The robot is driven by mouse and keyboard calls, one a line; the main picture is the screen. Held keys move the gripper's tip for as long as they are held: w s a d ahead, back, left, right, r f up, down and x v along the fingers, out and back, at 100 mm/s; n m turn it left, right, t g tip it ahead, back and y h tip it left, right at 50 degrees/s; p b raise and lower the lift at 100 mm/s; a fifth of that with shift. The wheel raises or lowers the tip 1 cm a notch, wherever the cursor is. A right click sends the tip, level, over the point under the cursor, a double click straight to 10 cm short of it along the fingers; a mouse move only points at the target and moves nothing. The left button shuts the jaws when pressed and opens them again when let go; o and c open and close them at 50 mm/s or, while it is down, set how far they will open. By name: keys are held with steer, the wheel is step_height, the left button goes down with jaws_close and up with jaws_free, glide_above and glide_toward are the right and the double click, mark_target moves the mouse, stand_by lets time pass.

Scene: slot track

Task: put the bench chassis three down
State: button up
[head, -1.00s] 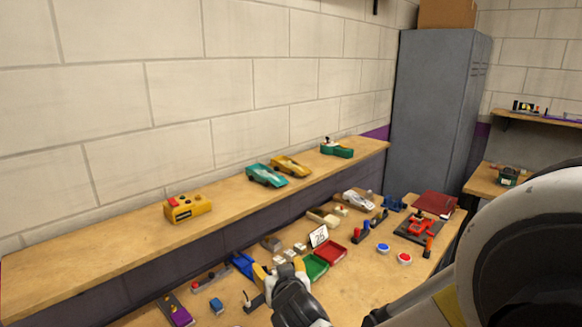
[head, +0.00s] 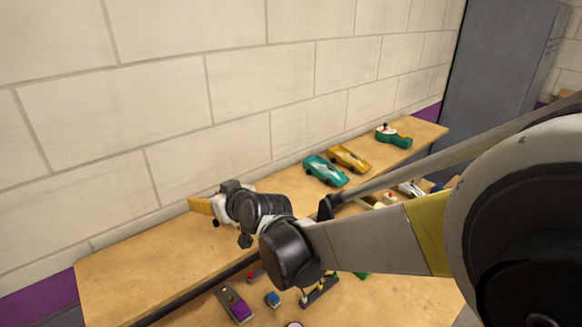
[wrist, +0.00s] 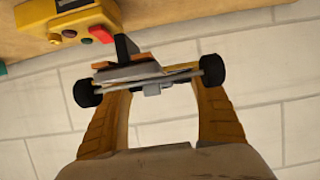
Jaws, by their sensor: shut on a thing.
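In the wrist view my gripper (wrist: 162,88) is shut on a small chassis (wrist: 145,72). The chassis has a grey and orange body, a thin axle across the fingertips and a black wheel at each end. It appears held in the air, with block wall behind it. In the head view my gripper (head: 201,206) is at the left part of the upper shelf, close to the wall; the chassis is mostly hidden there by my wrist.
Teal (head: 325,170) and yellow (head: 348,158) cars and a green item (head: 393,138) stand farther right. Shelf left of my gripper is clear.

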steer(key=b, duration=0.1)
glide_above(177, 247)
step_height(177, 247, down, 7)
steer(key=shift+r, duration=0.1)
step_height(177, 247, down, 4)
steer(key=shift+a+f+b, duration=0.1)
steer(key=shift+b, duration=0.3)
steer(key=shift+f, duration=0.1)
steer(key=o, duration=1.3)
steer(key=shift+o, duration=0.2)
